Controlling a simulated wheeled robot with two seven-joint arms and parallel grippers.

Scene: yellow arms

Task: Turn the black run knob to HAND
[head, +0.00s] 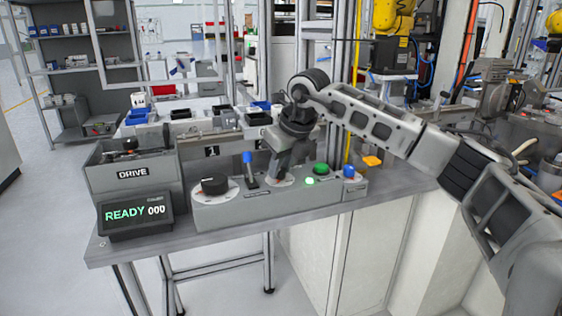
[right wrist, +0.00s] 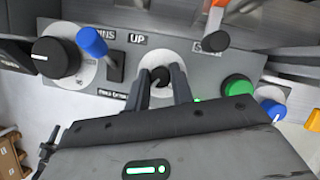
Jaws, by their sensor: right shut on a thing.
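The grey control box (head: 240,211) stands on the bench. My right gripper (head: 278,178) reaches down onto its middle from above. In the right wrist view my right gripper (right wrist: 161,84) is shut on a small black knob (right wrist: 160,74), which sits on a round white plate (right wrist: 159,58). I take this to be the black run knob; its pointer and any HAND mark cannot be made out. In the head view my gripper hides the knob, and only part of its white plate (head: 286,181) shows. My left gripper is not in view.
A larger black dial (head: 214,185) and a blue-tipped lever (head: 248,160) are left of my gripper. A green button (head: 320,169) and a blue knob (head: 349,171) are to its right. The display (head: 136,214) reads READY 000, below a bin marked DRIVE (head: 133,173).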

